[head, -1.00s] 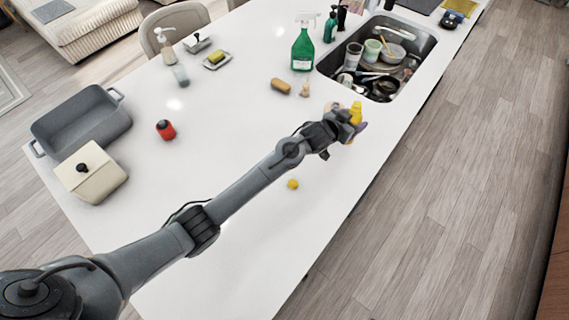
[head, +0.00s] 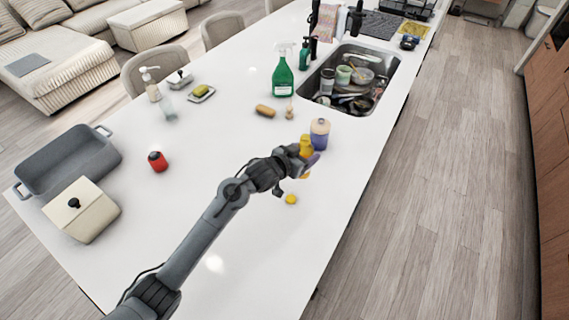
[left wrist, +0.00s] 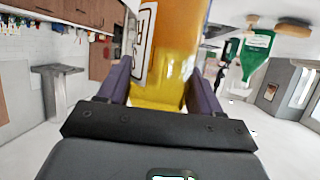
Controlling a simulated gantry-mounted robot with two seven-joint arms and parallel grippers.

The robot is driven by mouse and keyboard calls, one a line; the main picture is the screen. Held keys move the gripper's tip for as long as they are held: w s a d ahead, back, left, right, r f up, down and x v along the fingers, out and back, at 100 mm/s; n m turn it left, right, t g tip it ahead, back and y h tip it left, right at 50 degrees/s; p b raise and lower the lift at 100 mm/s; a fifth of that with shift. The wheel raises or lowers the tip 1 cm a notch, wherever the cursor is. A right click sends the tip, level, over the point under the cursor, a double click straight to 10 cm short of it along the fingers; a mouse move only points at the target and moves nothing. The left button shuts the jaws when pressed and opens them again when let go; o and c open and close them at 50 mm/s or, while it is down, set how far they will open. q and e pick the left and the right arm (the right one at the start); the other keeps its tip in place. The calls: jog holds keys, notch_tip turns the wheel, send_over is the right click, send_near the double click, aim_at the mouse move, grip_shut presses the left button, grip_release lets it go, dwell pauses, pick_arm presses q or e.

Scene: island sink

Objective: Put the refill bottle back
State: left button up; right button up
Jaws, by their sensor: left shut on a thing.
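My left gripper (head: 304,161) is shut on a yellow bottle (head: 306,143), held over the counter near its right edge. In the left wrist view the yellow-orange bottle (left wrist: 172,85) with a white label fills the space between the purple fingers. Its top is out of that view. I cannot tell from these frames whether its base touches the counter. A small round yellow object (head: 291,199) lies on the counter just below the gripper in the picture. My right gripper is not in view.
A purple and beige jar (head: 320,134) stands close behind the held bottle. A green spray bottle (head: 283,76), a brown sponge-like piece (head: 265,111) and a small wooden item (head: 289,110) stand before the sink (head: 385,85), full of dishes.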

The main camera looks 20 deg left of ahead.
pick_arm(q)
jog(key=shift+w+a+f, duration=0.15)
jog(key=shift+a+f, duration=0.9)
jog(key=shift+f, duration=0.3)
jog(key=shift+w+a+f, duration=0.2)
jog(key=shift+a+f, duration=0.9)
jog(key=shift+f, duration=0.2)
jog(key=shift+w+a+f, duration=0.15)
jog(key=shift+a+f, duration=0.9)
jog(key=shift+f, duration=0.3)
jog(key=shift+f, duration=0.15)
jog(key=o, duration=1.2)
jog(key=shift+c, duration=0.2)
